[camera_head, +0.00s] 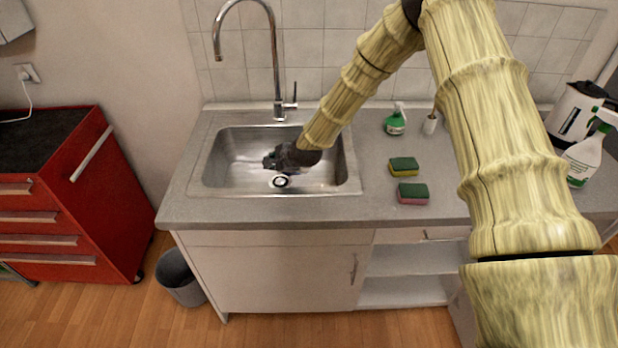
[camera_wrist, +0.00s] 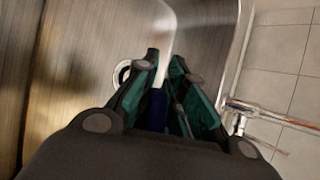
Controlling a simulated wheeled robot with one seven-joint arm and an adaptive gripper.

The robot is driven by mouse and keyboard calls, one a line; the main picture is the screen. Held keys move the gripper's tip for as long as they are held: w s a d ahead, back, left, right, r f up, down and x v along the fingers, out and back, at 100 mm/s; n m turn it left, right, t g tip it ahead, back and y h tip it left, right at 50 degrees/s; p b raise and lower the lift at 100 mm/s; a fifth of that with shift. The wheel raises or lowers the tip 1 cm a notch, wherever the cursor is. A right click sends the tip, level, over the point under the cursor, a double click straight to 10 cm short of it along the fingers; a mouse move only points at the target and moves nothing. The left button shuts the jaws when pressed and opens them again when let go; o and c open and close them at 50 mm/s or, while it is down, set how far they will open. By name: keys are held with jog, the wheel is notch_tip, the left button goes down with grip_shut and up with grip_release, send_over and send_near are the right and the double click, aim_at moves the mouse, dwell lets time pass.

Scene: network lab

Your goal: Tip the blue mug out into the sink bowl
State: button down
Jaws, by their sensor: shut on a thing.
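My gripper (camera_head: 271,162) is inside the sink bowl's outline, at the end of my arm reaching in from the upper right. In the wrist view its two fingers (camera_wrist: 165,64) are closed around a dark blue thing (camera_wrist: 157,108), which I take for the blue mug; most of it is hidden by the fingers. The steel sink bowl (camera_head: 225,165) lies under the gripper. A white ring with a dark centre (camera_head: 281,181) shows just below the gripper; I cannot tell whether it is the drain or part of the mug. The mug's tilt and contents are not clear.
A tall tap (camera_head: 276,70) stands behind the bowl, left of my arm. Two sponges (camera_head: 404,167) (camera_head: 413,193), a green bottle (camera_head: 395,122), a spray bottle (camera_head: 585,155) and a kettle (camera_head: 573,112) stand to the right. The counter's front strip is clear.

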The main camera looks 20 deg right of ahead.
jog(key=w+a+f+g+h, duration=0.2)
jog(key=w+f+g+h, duration=0.1)
jog(key=f+g, duration=0.4)
jog(key=shift+w+a+f+g+h+b, duration=0.25)
jog(key=shift+w+a+g+h+b, duration=0.1)
jog(key=shift+w+g, duration=0.3)
dwell(0.8)
dwell(1.2)
